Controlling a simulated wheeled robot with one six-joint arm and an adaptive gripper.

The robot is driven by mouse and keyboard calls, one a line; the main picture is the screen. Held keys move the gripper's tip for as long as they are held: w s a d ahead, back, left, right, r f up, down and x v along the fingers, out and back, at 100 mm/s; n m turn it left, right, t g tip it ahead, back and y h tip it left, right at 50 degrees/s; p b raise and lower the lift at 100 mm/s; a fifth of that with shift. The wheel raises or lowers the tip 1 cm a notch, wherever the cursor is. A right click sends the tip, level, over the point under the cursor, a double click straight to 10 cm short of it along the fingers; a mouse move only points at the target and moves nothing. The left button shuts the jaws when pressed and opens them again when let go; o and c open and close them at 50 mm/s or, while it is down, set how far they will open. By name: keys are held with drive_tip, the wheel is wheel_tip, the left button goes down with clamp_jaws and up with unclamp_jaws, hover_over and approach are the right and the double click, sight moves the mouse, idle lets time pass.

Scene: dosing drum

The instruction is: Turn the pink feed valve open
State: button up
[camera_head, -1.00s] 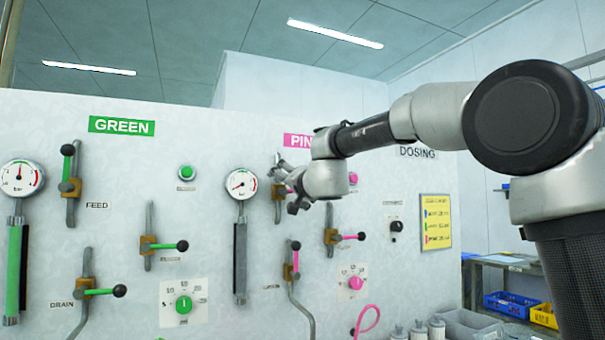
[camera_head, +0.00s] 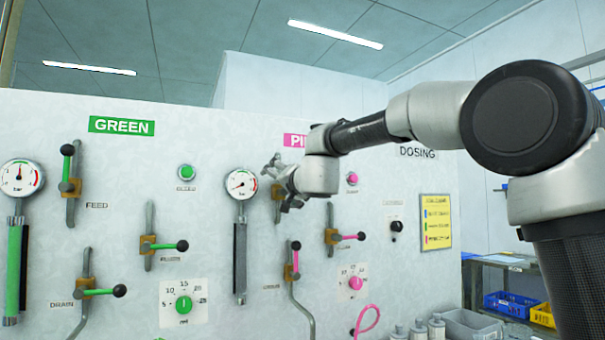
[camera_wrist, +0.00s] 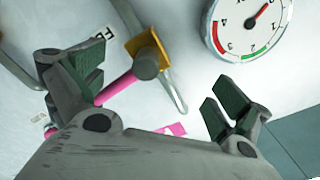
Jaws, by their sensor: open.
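The pink feed valve has a brass-coloured body (camera_wrist: 146,48) on a grey pipe in the wrist view. Its pink lever (camera_wrist: 118,88) runs toward the lower left, roughly across the pipe. The lever's end is hidden behind the left finger. My gripper (camera_wrist: 155,95) is open, with its fingers apart and nothing held between them. The lever lies close to the left finger; I cannot tell whether they touch. In the head view my gripper (camera_head: 275,186) is in front of this valve, below the pink sign (camera_head: 294,140), and covers most of it.
A pressure gauge (camera_head: 241,183) is just left of my gripper; it shows at upper right in the wrist view (camera_wrist: 248,24). Other pink-handled valves (camera_head: 296,262) (camera_head: 345,236) are lower on the panel. A pink button (camera_head: 352,178) is to the right.

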drive_tip(key=shift+a, duration=0.1)
drive_tip(key=shift+w+d+f, duration=0.1)
drive_tip(key=shift+d+f, duration=0.35)
idle(0.4)
drive_tip(key=v, duration=0.9)
idle(0.4)
